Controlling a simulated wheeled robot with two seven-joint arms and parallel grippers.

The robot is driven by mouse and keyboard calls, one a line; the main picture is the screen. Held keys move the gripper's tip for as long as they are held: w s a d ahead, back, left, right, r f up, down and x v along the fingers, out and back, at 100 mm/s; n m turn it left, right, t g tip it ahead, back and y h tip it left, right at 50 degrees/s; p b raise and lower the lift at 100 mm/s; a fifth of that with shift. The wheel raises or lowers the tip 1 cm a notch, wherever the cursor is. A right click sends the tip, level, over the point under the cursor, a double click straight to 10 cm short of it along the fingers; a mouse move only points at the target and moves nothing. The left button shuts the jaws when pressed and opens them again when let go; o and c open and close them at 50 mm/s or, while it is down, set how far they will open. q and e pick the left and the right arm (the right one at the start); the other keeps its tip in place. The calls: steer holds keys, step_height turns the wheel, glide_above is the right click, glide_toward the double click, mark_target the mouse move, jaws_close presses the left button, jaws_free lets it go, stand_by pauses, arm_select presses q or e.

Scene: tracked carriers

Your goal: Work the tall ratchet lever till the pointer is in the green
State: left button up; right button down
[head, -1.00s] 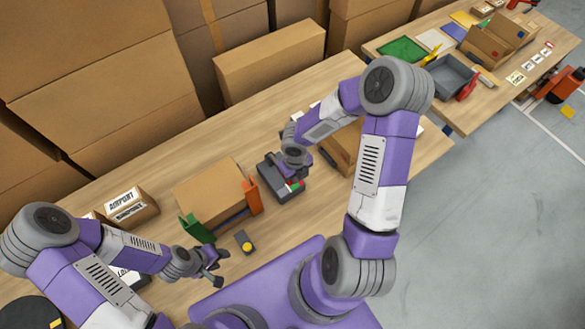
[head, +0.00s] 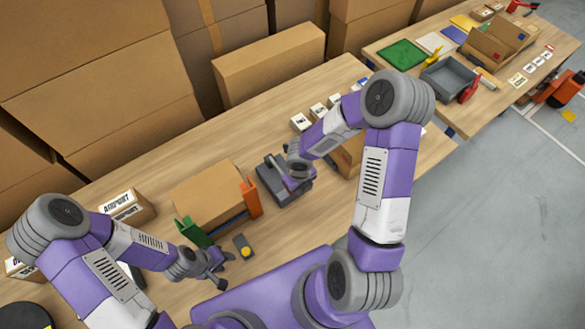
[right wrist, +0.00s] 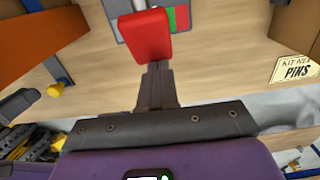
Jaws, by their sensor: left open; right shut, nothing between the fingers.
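The ratchet device (head: 268,182) is a grey box on the bench, partly hidden by my right arm in the head view. Its lever has a red grip (right wrist: 147,37), seen at the top of the right wrist view. Beside the grip, a red and green scale (right wrist: 181,19) shows; I cannot make out the pointer. My right gripper (right wrist: 156,70) is shut and empty, its fingertips at the near edge of the red grip; I cannot tell whether they touch. My left gripper (head: 222,270) is open and empty, low over the bench's front, away from the device.
A cardboard box (head: 208,192) between green and orange brackets stands left of the device. A small grey block with a yellow knob (head: 244,250) lies in front. Another carton (head: 349,154) and white cards (head: 318,110) lie right and behind. Large cartons line the back.

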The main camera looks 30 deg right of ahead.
steer(key=shift+s+f, duration=0.45)
steer(key=shift+s, duration=0.05)
arm_select(q)
steer(key=r+p, duration=0.1)
steer(key=p, duration=0.1)
steer(key=r+p, duration=0.1)
steer(key=r, duration=0.1)
steer(key=shift+w+d+r+p, duration=0.15)
steer(key=shift+d+p, duration=0.05)
steer(key=shift+p, duration=0.15)
steer(key=r+p, duration=0.3)
steer(key=shift+s+r, duration=0.15)
steer(key=shift+s, duration=0.05)
arm_select(e)
steer(key=s+r, duration=0.5)
steer(key=r, duration=0.8)
steer(key=shift+s+d+r, duration=0.2)
steer(key=shift+d, duration=0.25)
